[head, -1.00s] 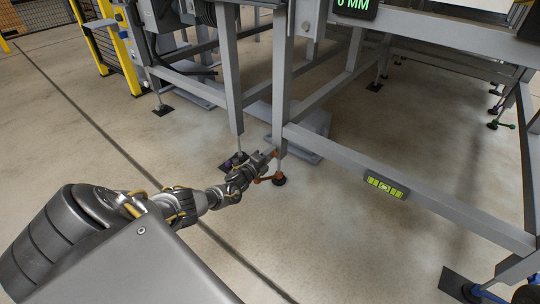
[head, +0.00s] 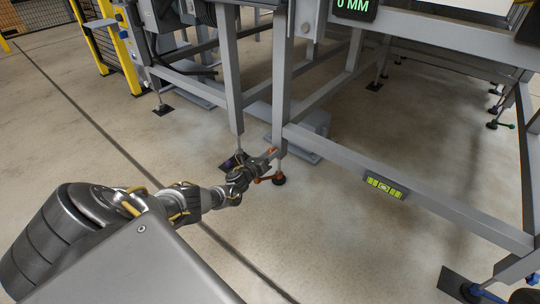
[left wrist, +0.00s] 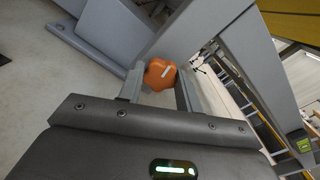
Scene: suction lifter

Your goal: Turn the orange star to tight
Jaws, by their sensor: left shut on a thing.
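The orange star (left wrist: 160,74) is a lobed knob with a pale mark on its face, seen in the left wrist view between the two fingers of my left gripper (left wrist: 158,88). The fingers are shut on it, one on each side. In the head view my left gripper (head: 262,166) reaches the foot of the near frame leg, where a bit of orange (head: 270,179) shows beside it. Most of the star is hidden there by the gripper. My right gripper is in neither view.
A grey frame leg (head: 283,75) rises right behind the gripper. A low grey beam (head: 445,211) with a yellow-green spirit level (head: 386,185) runs to the right. A display (head: 355,7) at the top reads 0 MM. The floor (head: 340,250) in front is clear.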

